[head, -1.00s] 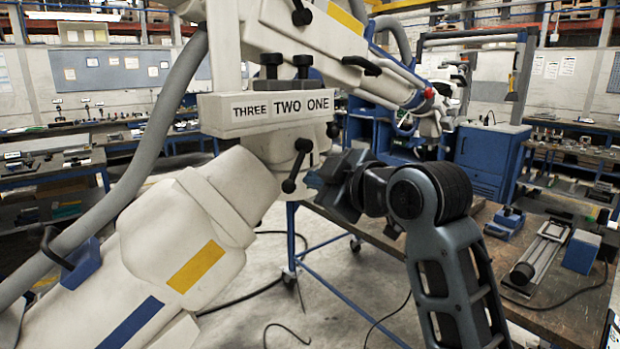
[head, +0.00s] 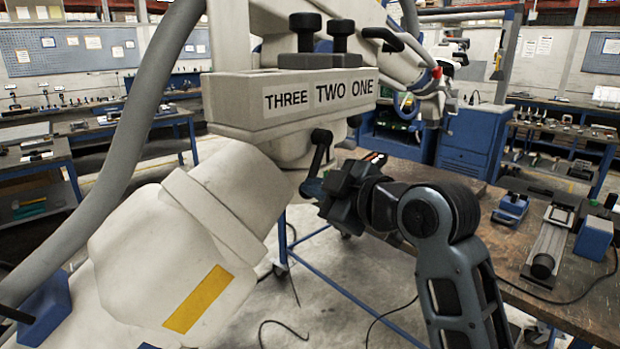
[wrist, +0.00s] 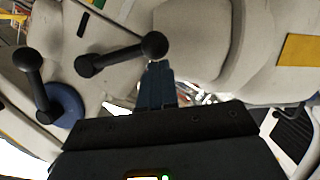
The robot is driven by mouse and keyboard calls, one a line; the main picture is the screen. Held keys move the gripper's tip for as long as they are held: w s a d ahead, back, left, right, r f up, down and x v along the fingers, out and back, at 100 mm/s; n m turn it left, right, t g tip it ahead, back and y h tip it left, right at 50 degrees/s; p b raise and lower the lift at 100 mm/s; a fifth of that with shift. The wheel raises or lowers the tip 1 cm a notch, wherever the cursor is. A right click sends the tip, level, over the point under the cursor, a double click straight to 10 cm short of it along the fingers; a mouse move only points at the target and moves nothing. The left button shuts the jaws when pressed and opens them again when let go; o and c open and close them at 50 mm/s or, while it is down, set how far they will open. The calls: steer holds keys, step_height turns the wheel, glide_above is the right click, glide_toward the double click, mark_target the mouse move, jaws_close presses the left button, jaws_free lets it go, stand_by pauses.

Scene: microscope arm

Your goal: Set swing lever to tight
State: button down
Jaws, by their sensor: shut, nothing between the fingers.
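A black ball-ended lever (head: 319,153) hangs down from the cream microscope arm, just below the block marked THREE, TWO, ONE (head: 318,100). I cannot tell from any label that it is the swing lever. In the wrist view a ball-ended lever (wrist: 120,56) points right, its ball just beyond my fingertips. My gripper (head: 311,187) is shut, with its blue fingers together and nothing between them, at the lever's lower end. The fingers also show in the wrist view (wrist: 155,72). Whether they touch the ball is unclear.
A second black lever (wrist: 36,88) with a blue hub stands at the left in the wrist view. A thick grey hose (head: 150,130) runs down the left. A workbench (head: 570,295) with tools lies at the right. The cream arm housing fills the space left of my gripper.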

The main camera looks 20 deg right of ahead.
steer(key=shift+w+d+f, duration=0.1)
stand_by(0.3)
steer(key=n+b, duration=0.1)
steer(key=b, duration=0.1)
steer(key=f+n+t+b, duration=0.1)
steer(key=b, duration=0.1)
steer(key=shift+w+d+f+h, duration=0.1)
steer(key=shift+w+d+h, duration=0.05)
steer(key=shift+d+h, duration=0.25)
steer(key=shift+a, duration=0.1)
